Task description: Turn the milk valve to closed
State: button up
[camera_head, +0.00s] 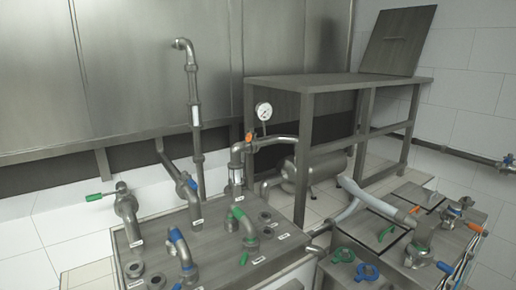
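Several valves stand on a grey metal box at the lower middle. One has a green handle (94,197) pointing left. Another has a green handle (239,216) near the middle of the box. A blue-handled bent pipe (181,247) stands at the front. An orange handle (248,137) is on a taller pipe at the back, below a round gauge (264,111). The small white labels are too small to read, so I cannot tell which valve is for milk or whether it is open or closed. My gripper does not show.
At the lower right, a second unit (406,190) carries pipes, a blue handle (445,266), a green handle (386,233), and green (343,255) and blue (368,271) ring-shaped parts. A metal table (330,82) stands behind. Tiled floor shows at the left.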

aim_at(185, 174)
jog(key=i+l, duration=0.1)
jog(key=i, duration=0.4)
jog(key=i+l+u, duration=0.1)
jog(key=i, duration=0.35)
